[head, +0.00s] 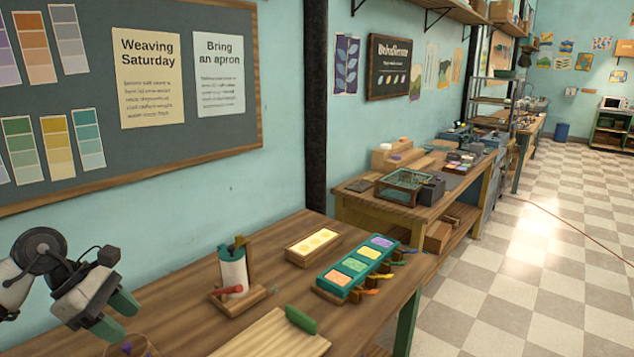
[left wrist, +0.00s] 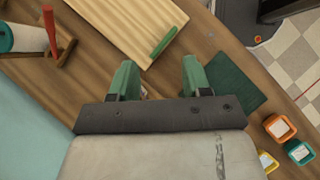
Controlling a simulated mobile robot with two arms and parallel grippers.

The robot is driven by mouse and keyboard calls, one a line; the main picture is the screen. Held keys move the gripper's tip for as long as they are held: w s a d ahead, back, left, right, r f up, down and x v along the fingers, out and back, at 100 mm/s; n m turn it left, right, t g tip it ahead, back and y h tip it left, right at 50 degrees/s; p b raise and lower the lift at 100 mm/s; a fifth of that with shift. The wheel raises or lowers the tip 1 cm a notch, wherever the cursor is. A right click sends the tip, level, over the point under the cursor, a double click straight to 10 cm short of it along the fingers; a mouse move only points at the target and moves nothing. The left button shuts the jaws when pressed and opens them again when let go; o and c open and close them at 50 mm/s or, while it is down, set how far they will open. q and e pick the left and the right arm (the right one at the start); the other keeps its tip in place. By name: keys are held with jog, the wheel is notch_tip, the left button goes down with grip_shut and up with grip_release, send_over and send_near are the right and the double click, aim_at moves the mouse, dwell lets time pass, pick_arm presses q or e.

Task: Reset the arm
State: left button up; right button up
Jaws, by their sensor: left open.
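My left arm comes in at the lower left of the head view. Its gripper (head: 117,316) has green fingertips and is raised over the left end of the wooden workbench (head: 385,300). In the left wrist view the two green fingers of my left gripper (left wrist: 160,78) stand apart with only bare wood between them. The gripper is open and empty. My right arm and gripper are in neither view.
On the workbench are a white roll on a wooden stand (head: 233,270), a board (head: 270,335) with a green strip, a yellow-topped block (head: 313,244) and a teal tray (head: 334,288) with coloured pieces. A dark green mat (left wrist: 236,82) lies beside my fingers. The wall stands behind.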

pick_arm(q)
jog(key=d+r+n+t+h, duration=0.2)
jog(key=d+n+t+h, duration=1)
jog(key=d, duration=0.7)
jog(key=s+a+f+n+t+y, duration=0.1)
jog(key=s+a+f+n+y, duration=0.35)
jog(key=n, duration=0.65)
jog(key=s+a+f+n+y, duration=0.1)
jog(key=f+n+y, duration=0.4)
jog(key=n+y, duration=0.4)
jog(key=s+a+f+n+t+y, duration=0.15)
jog(key=f+n+y, duration=0.4)
jog(key=n, duration=0.65)
jog(key=s+f+n+g, duration=0.4)
jog(key=s+f+g, duration=0.15)
jog(key=s, duration=0.45)
jog(key=s+f+n+g, duration=0.35)
jog(key=s+g, duration=0.35)
jog(key=s, duration=0.3)
notch_tip(320, 180, down, 31)
jog(key=b, duration=0.4)
jog(key=s+a+f+g+b, duration=0.2)
jog(key=s+f+b, duration=0.1)
jog(key=s+f, duration=1.4)
jog(key=shift+f+m, duration=0.35)
jog(key=shift+f, duration=0.55)
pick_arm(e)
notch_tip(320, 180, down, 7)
